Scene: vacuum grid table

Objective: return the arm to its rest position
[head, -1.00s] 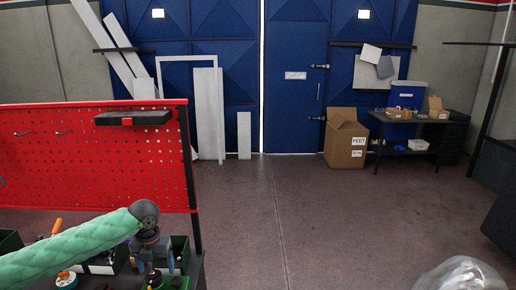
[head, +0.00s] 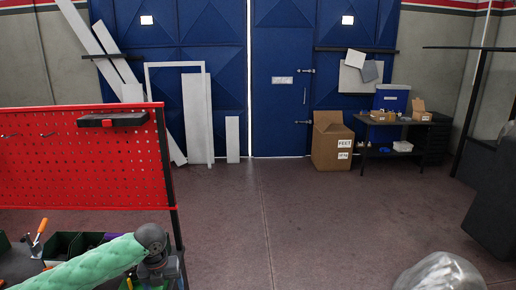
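My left arm (head: 90,264), in a green padded sleeve, comes in from the lower left of the head view and ends in a dark round joint. Below this joint is the grey body of my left gripper (head: 158,270). It is over the right end of the workbench, and its fingers are not clear, so I cannot tell whether it is open or shut. No held thing can be made out. My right gripper is not in view.
A red pegboard (head: 85,160) stands behind the workbench with bins (head: 62,244) and an orange-handled tool (head: 40,228). A shiny grey object (head: 440,274) is at the lower right. A cardboard box (head: 331,142) stands far back. The floor between is clear.

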